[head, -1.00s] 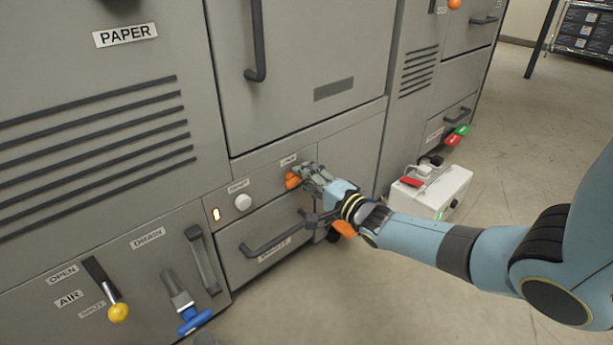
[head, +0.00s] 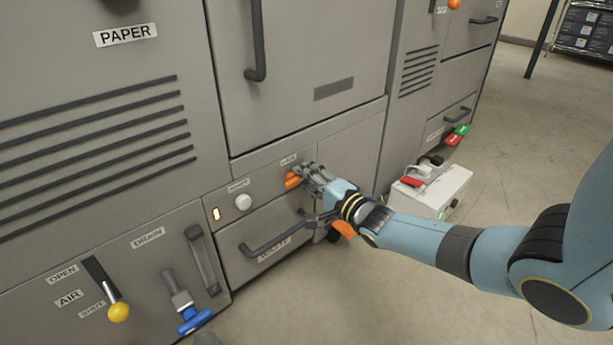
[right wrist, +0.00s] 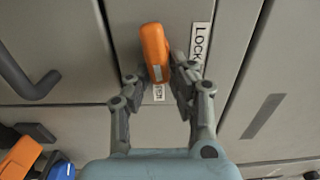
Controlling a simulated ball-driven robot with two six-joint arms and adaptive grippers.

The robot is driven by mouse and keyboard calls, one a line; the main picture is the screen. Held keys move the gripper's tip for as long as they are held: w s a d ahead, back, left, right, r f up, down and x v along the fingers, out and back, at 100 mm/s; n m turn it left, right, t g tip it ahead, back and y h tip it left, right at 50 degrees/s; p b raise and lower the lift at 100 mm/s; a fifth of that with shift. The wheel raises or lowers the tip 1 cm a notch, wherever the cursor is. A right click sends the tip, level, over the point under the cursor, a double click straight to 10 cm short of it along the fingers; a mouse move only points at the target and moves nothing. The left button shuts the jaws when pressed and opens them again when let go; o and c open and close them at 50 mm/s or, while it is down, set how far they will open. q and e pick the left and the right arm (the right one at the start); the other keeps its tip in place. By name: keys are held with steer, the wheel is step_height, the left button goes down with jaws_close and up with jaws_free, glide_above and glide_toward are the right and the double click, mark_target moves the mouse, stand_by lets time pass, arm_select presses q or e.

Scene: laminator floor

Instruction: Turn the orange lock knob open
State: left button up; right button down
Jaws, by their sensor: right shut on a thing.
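The orange lock knob (head: 292,181) is on the grey machine front, below a small label, right of the white button. My right gripper (head: 303,176) reaches it from the right and partly covers it in the head view. In the right wrist view the knob (right wrist: 154,48) is a long orange grip, slightly tilted from upright in the picture. The fingers of my right gripper (right wrist: 158,76) are shut on its lower part, one on each side. The LOCK label (right wrist: 200,45) is just right of it.
Below the knob is a drawer with a dark bar handle (head: 268,245). A white button (head: 243,202), a yellow-ended lever (head: 118,311) and a blue valve handle (head: 194,321) are to the left. A white box (head: 437,190) stands on the floor at right. An orange part (head: 343,228) shows under my wrist.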

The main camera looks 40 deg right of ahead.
steer(key=shift+s+a+f, duration=0.1)
steer(key=shift+s+f, duration=0.25)
steer(key=shift+f, duration=0.2)
steer(key=c, duration=1.3)
jaws_free()
steer(key=shift+w, duration=0.1)
steer(key=shift+o, duration=1)
steer(key=shift+w+r, duration=0.1)
steer(key=shift+r, duration=0.1)
steer(key=s, duration=1.2)
steer(key=shift+d, duration=0.45)
